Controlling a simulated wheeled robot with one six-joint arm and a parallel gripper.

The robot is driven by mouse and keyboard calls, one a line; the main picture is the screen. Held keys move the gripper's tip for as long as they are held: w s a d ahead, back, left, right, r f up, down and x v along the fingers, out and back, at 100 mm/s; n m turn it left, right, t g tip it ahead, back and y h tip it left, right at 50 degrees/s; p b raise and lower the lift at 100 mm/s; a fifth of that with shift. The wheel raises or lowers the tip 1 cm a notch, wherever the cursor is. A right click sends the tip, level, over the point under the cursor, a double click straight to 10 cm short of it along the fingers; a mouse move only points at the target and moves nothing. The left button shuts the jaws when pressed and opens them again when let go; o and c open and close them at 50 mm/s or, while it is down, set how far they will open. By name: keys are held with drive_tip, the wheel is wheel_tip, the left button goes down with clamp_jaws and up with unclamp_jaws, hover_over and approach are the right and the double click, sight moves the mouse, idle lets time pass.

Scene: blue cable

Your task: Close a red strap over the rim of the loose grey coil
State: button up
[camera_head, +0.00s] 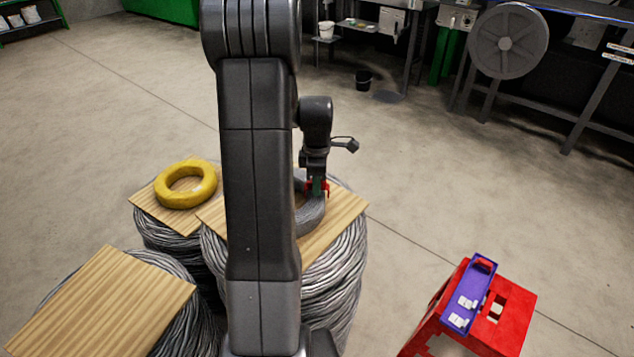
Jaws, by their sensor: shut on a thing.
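The loose grey coil (312,216) lies flat on a wooden board on top of a wire stack. My arm hides its left part. My gripper (317,186) points down at the coil's rim. It is shut on a small red strap (325,187), which shows red on both sides of a dark green part between. The strap sits at the rim, but I cannot tell whether it is closed around it. Another red piece, perhaps a strap, lies in the purple tray (459,318) at the right.
A yellow coil (187,184) lies on another board at the left. An empty board (110,305) tops the front left stack. The purple tray rests on a red stand (513,320). The floor is open behind the stacks, up to the benches and a grey reel (507,42).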

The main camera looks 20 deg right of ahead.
drive_tip(key=shift+f, duration=0.35)
idle(0.6)
drive_tip(key=o, duration=1.2)
drive_tip(key=shift+c, duration=0.2)
drive_tip(key=shift+r, duration=0.1)
drive_tip(key=shift+r+p, duration=2.25)
drive_tip(key=shift+r, duration=1.2)
drive_tip(key=shift+f, duration=0.15)
drive_tip(key=shift+f+b, duration=2.5)
drive_tip(key=shift+f, duration=0.95)
